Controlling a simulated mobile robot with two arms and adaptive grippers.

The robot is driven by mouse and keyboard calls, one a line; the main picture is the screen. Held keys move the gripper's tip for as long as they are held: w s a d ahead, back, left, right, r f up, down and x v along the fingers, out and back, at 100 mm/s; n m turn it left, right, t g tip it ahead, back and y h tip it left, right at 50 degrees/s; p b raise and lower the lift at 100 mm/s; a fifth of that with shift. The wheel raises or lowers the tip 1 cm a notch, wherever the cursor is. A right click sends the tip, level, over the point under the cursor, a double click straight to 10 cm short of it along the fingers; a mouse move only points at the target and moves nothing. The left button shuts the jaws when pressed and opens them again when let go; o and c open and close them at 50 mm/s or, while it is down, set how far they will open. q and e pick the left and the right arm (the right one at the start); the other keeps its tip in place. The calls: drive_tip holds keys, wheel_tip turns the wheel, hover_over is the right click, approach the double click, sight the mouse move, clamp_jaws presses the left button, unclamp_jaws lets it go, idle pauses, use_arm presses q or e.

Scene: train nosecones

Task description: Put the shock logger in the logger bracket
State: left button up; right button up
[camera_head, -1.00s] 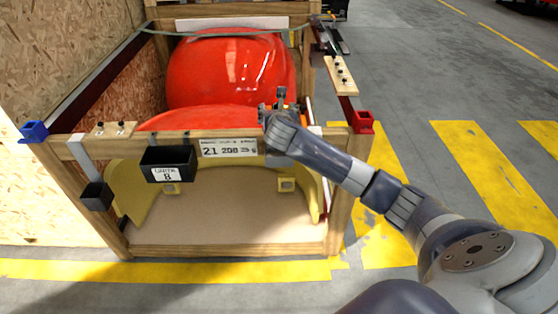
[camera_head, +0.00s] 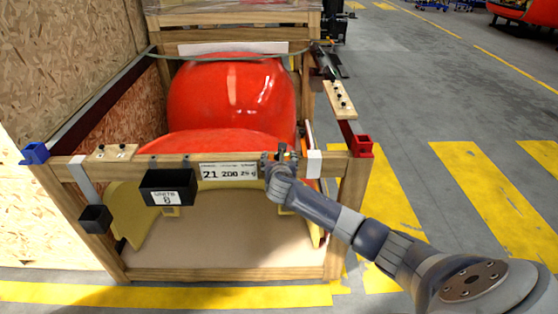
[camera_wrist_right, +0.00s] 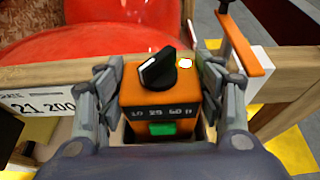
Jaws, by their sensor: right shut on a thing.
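The shock logger (camera_wrist_right: 160,98) is an orange box with a black knob, a dial marked in g and a green button. In the right wrist view it sits upright between the fingers of my right gripper (camera_wrist_right: 160,105), which is shut on it. In the head view my right gripper (camera_head: 281,155) is at the crate's front top beam, right of the white number label (camera_head: 228,171), and the logger is hidden there. My left gripper is not in view.
The wooden crate (camera_head: 225,274) holds red nosecones (camera_head: 232,95). A black labelled box (camera_head: 167,187) hangs on its front beam, and a smaller black box (camera_head: 95,218) on the left post. A white block (camera_head: 314,163) is close right of my gripper. Open floor lies right.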

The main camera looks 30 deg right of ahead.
drive_tip(key=o, duration=1.2)
drive_tip(key=v, duration=1.2)
drive_tip(key=shift+s, duration=0.1)
